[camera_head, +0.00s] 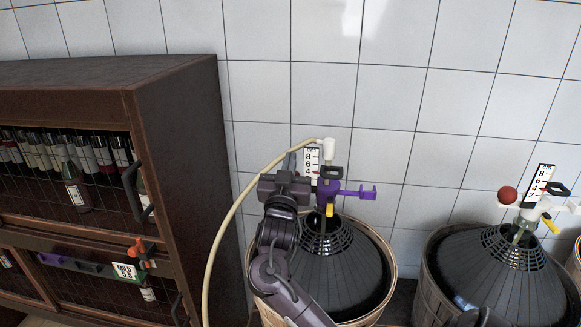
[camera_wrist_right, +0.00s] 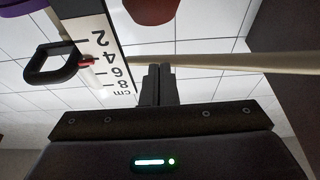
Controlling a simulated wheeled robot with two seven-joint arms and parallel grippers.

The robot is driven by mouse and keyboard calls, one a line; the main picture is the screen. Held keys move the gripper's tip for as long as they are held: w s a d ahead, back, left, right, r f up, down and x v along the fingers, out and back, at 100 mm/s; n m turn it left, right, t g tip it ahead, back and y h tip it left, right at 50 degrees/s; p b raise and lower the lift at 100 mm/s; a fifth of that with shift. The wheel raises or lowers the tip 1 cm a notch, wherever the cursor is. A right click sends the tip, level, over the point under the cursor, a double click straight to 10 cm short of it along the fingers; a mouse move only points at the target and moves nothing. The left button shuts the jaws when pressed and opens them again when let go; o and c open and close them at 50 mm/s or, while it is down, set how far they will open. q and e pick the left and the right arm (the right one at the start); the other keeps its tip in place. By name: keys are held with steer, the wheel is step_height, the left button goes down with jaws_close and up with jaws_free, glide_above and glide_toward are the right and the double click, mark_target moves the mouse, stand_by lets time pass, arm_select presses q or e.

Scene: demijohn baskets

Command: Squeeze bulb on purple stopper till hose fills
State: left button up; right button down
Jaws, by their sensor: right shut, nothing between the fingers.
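The purple stopper (camera_head: 328,190) sits at the neck of the left wicker-basket demijohn (camera_head: 345,262), with a purple arm reaching right. A white scale card (camera_head: 312,162) stands on it, and a pale hose (camera_head: 237,208) arches from its white top down to the left. My right gripper (camera_head: 291,168) is just left of the card, and no bulb shows there in the head view. In the right wrist view my gripper (camera_wrist_right: 156,72) is shut and empty. A dark red bulb (camera_wrist_right: 152,9) shows above its tips, apart from them. The hose (camera_wrist_right: 205,60) runs past the fingers. My left gripper is not in view.
A second demijohn (camera_head: 495,265) stands at the right, with a white stopper (camera_head: 518,207) and red bulb (camera_head: 507,194). A dark wood bottle cabinet (camera_head: 178,130) fills the left. A tiled wall (camera_head: 420,60) stands close behind the demijohns.

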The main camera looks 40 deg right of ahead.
steer(key=shift+w+d+f+p, duration=0.1)
steer(key=shift+d+f+p, duration=0.1)
steer(key=shift+f, duration=0.45)
steer(key=shift+w+d+f+p, duration=0.1)
steer(key=shift+f+p, duration=0.1)
steer(key=shift+f, duration=0.4)
steer(key=shift+w+d+f+p, duration=0.1)
steer(key=shift+f+p, duration=0.1)
steer(key=shift+f, duration=0.45)
step_height(320, 180, down, 2)
steer(key=shift+f+b, duration=0.1)
steer(key=shift+b, duration=0.7)
